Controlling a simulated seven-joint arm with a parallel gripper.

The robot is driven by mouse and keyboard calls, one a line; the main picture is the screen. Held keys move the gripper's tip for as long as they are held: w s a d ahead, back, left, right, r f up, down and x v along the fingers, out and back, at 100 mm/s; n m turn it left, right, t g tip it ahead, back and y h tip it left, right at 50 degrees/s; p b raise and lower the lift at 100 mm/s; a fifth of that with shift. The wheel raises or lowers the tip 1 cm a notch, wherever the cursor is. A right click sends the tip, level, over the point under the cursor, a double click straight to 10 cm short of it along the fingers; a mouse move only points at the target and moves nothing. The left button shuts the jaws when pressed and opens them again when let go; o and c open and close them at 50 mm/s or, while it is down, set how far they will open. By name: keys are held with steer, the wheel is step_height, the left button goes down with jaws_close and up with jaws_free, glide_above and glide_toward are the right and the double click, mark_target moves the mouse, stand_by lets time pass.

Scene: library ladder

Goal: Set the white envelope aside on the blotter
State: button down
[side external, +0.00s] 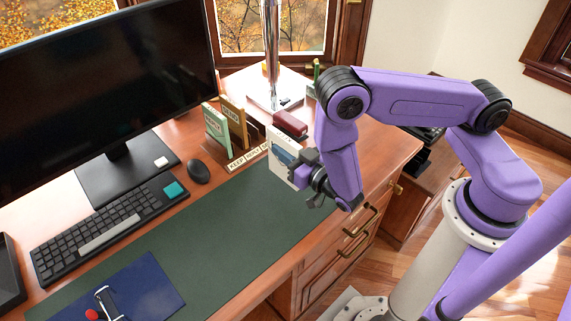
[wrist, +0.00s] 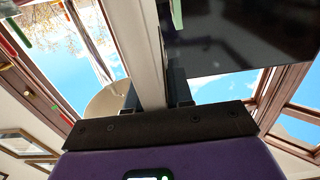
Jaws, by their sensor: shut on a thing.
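My gripper (side external: 303,168) is shut on a flat white piece (side external: 276,168), the white envelope as far as I can tell. It stands upright in the jaws, with a blue picture-like patch on its face. In the wrist view, its pale edge (wrist: 147,45) runs up between the two dark fingers of my gripper (wrist: 154,92). The dark green blotter (side external: 215,235) lies along the desk's front. The held piece is at the blotter's far right end; I cannot tell how high above the desk it is.
A sorter with upright cards (side external: 230,122) and a lettered strip (side external: 248,158) stands behind. A dark red block (side external: 290,123) is close to the held piece. A mouse (side external: 198,171), keyboard (side external: 105,228) and navy folder (side external: 135,290) lie left. The blotter's middle is clear.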

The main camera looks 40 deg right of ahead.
steer(key=shift+f, duration=1.95)
steer(key=shift+f, duration=0.1)
steer(key=c, duration=1)
jaws_free()
